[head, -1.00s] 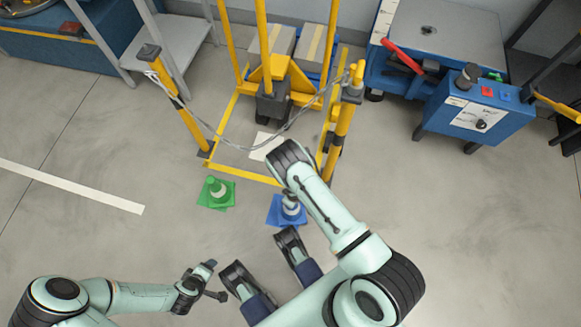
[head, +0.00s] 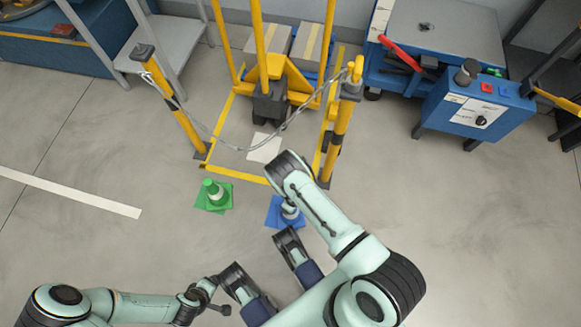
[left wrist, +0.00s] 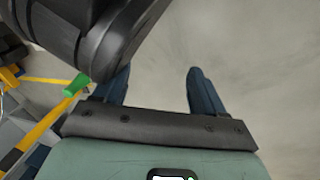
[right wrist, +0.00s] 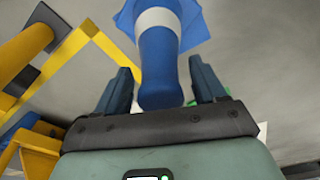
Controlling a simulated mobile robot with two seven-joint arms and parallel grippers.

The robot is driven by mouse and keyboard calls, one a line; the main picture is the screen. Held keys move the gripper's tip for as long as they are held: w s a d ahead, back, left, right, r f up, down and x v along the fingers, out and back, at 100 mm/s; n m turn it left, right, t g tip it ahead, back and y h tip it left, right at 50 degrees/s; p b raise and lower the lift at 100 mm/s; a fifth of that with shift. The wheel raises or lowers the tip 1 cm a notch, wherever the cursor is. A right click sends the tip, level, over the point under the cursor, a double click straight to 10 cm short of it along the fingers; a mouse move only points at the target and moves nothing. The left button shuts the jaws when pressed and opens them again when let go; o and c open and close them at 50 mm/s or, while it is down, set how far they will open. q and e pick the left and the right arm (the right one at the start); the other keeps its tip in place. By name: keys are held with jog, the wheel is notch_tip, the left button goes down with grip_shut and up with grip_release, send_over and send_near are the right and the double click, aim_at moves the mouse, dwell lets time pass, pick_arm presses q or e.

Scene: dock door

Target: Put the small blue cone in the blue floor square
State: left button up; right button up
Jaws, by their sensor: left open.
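The small blue cone (right wrist: 158,60), with a white band, stands at the blue floor square (head: 275,210). It shows in the head view (head: 291,212), partly covered by my right arm. In the right wrist view, its top is between the two spread fingers of my right gripper (right wrist: 162,82), with slim gaps beside it. The square (right wrist: 197,22) shows behind the cone; the cone's exact seating on it is hard to tell. The right fingers are hidden in the head view. My left gripper (head: 220,295) is open and empty, with bare floor between its fingers (left wrist: 157,85).
A green cone (head: 211,190) stands on a green square to the left. Behind are a yellow floor frame (head: 238,174), two yellow posts (head: 342,125) joined by a chain, and a yellow pallet truck. A blue machine (head: 470,105) stands right. The floor at left is clear.

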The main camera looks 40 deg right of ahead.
jog(key=r+p, duration=0.1)
jog(key=r, duration=0.1)
jog(key=r+p, duration=0.1)
jog(key=r, duration=0.1)
jog(key=shift+s+d, duration=0.1)
jog(key=shift+s, duration=0.1)
jog(key=r+p, duration=0.1)
jog(key=r, duration=0.4)
jog(key=s+r+p, duration=0.1)
jog(key=r, duration=0.1)
jog(key=shift+d+r+p, duration=0.2)
jog(key=shift+r+p, duration=0.1)
jog(key=shift+s+r, duration=0.2)
jog(key=shift+r, duration=0.05)
pick_arm(q)
notch_tip(320, 180, up, 7)
jog(key=d, duration=0.2)
jog(key=shift+s+d+f+m+h, duration=0.15)
jog(key=shift+d+m+h, duration=0.15)
jog(key=shift+d, duration=0.1)
pick_arm(e)
jog(key=s+a+r+m+y, duration=0.2)
jog(key=s+a+r+m, duration=0.4)
jog(key=s+r+m, duration=0.2)
notch_tip(320, 180, up, 3)
jog(key=s, duration=0.2)
jog(key=shift+s+a, duration=0.3)
